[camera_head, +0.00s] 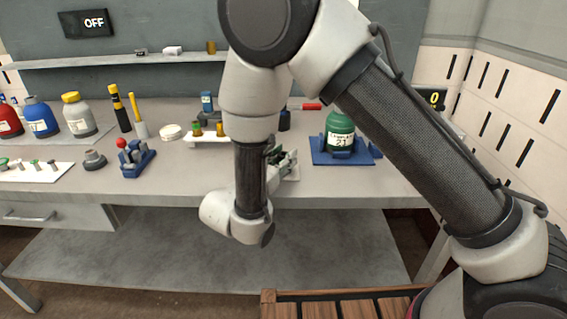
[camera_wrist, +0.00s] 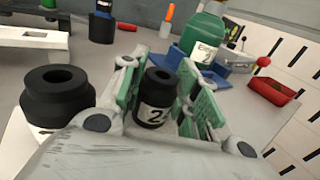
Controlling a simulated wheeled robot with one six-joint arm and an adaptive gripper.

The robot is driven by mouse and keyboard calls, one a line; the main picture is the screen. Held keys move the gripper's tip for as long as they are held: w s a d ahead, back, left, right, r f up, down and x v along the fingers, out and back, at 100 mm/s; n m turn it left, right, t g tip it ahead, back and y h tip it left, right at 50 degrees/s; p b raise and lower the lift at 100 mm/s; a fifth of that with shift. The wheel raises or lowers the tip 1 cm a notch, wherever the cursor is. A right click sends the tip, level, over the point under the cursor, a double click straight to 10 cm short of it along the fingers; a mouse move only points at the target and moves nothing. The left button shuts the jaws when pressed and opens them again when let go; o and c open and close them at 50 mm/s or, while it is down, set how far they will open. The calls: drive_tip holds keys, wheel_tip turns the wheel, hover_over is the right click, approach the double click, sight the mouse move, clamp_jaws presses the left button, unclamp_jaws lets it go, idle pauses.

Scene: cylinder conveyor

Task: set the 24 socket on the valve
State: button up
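A black socket (camera_wrist: 157,95) with a white label starting with "2" stands between the green-padded fingers of my gripper (camera_wrist: 160,90) in the wrist view. The second digit is partly hidden by the right finger. The socket looks close to both pads, but I cannot tell whether they press on it. In the head view my gripper (camera_head: 281,164) is over the bench's front part, mostly hidden behind my wrist, and the socket is not visible there. I cannot make out the valve for certain.
A wide, stepped black piece (camera_wrist: 57,97) with a hole stands left of my gripper. A green bottle (camera_head: 340,132) sits in a blue holder (camera_head: 322,158) to the right. A blue stand with a red knob (camera_head: 136,160) is at left. A red tray (camera_wrist: 273,91) lies right.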

drive_tip(key=c, duration=0.3)
drive_tip(key=shift+r, duration=0.1)
